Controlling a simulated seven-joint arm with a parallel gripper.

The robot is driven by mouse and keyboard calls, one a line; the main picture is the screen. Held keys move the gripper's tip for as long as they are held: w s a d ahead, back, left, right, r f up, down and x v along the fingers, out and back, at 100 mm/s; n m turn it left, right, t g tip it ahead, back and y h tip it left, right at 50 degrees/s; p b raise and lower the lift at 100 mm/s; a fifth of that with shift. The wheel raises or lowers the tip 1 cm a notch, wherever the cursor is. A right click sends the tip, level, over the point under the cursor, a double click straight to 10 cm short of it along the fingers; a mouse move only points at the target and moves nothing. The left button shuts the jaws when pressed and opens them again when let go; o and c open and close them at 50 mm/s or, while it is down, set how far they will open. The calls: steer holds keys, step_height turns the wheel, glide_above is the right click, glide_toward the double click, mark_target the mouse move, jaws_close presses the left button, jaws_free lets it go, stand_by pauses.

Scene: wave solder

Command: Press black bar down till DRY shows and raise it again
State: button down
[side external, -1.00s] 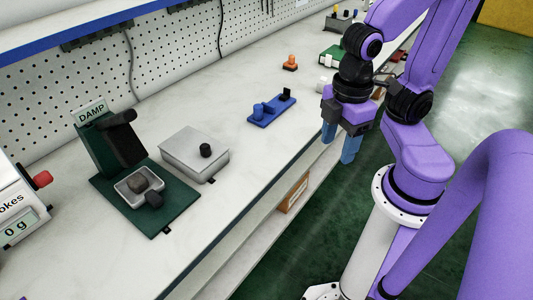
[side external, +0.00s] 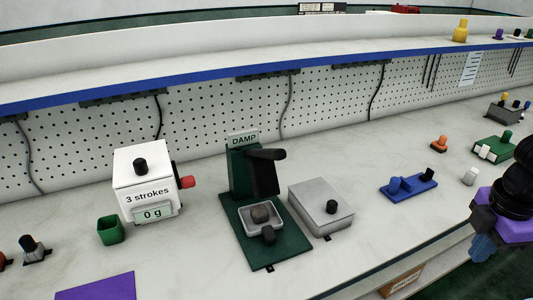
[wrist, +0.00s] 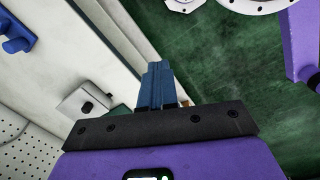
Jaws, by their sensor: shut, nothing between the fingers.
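The black bar (side external: 265,172) is raised and tilted on a dark green press (side external: 238,190) whose sign (side external: 243,139) reads DAMP. A grey tray (side external: 275,218) on the green base holds a dark brownish lump (side external: 260,213), with a dark knob at the tray's front. My gripper (side external: 483,247) is at the far right edge in the side view, well away from the press and beyond the bench's front edge. In the wrist view its blue fingers (wrist: 155,84) are together with nothing between them. The press is not clearly visible in the wrist view.
A grey lidded box (side external: 320,208) stands right of the press. A white dispenser (side external: 145,183) reading "3 strokes" and "0 g", and a green cup (side external: 110,230), stand left. A blue block (side external: 408,186) lies on the bench between box and gripper. The bench front is mostly clear.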

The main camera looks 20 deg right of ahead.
steer(key=w+a+n+t+h, duration=0.2)
steer(key=w+n+t+h, duration=0.75)
steer(key=w, duration=0.55)
steer(key=w+a+f+n+t+y, duration=0.2)
steer(key=a+n+t+y, duration=0.4)
steer(key=a, duration=0.4)
steer(key=w+a+f+n+t+y, duration=0.2)
steer(key=a+n+t+y, duration=0.25)
steer(key=a+n, duration=0.4)
steer(key=w+a+r+m, duration=0.1)
steer(key=w+r, duration=0.5)
steer(key=w, duration=0.5)
steer(key=shift+r+t, duration=0.15)
steer(key=shift+t, duration=0.25)
steer(key=shift+w+a, duration=0.1)
steer(key=shift+w, duration=0.05)
steer(key=shift+g, duration=0.5)
steer(key=w+r, duration=0.1)
steer(key=r, duration=0.1)
steer(key=w+r, duration=0.2)
steer(key=r, duration=0.1)
steer(key=w+r, duration=0.1)
steer(key=r, duration=0.1)
steer(key=shift+w+r, duration=0.15)
steer(key=shift+r, duration=0.2)
